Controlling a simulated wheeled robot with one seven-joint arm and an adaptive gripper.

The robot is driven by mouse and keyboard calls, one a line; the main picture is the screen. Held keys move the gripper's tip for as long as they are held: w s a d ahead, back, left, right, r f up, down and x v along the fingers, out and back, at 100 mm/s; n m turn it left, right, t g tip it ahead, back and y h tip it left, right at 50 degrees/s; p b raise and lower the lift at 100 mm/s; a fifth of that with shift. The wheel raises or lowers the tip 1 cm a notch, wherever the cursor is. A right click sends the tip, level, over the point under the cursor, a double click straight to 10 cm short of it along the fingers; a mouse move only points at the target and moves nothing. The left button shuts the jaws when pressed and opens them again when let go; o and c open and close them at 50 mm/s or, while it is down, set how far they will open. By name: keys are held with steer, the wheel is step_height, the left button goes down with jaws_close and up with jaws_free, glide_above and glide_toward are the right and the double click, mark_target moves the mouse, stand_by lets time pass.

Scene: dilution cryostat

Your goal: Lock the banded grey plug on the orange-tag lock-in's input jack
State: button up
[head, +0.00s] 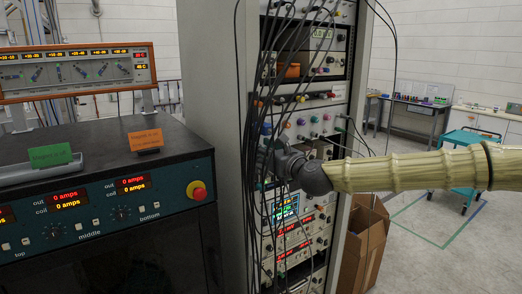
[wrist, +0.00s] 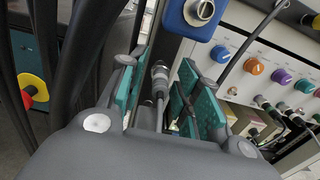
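A grey plug with a lighter band (wrist: 160,78) shows in the wrist view between the teal-padded fingers of my gripper (wrist: 163,66), its cable running back toward the palm. The fingers look apart, with gaps beside the plug; I cannot tell whether either touches it. In the head view my gripper (head: 268,158) is at the rack front among hanging black cables, and the plug cannot be made out there. A metal round jack on a blue plate (wrist: 203,12) is beyond the fingertips, up and right of the plug. An orange item (head: 289,71), possibly the tag, shows high on the rack.
Black cables (head: 254,120) hang densely over the rack front; thick ones (wrist: 88,45) pass left of my gripper. Coloured knobs (wrist: 281,76) and plugged cables are to the right. A black cabinet (head: 100,130) with a red stop button (head: 197,190) stands left. A cardboard box (head: 365,240) is below my arm.

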jaws_close()
steer(key=shift+s+f, duration=0.1)
steer(key=shift+s, duration=0.05)
steer(key=shift+s+d+b, duration=0.3)
steer(key=shift+b, duration=0.05)
steer(key=shift+s+d, duration=0.2)
steer(key=shift+s, duration=0.1)
steer(key=shift+b+v, duration=0.75)
steer(key=shift+v, duration=1.95)
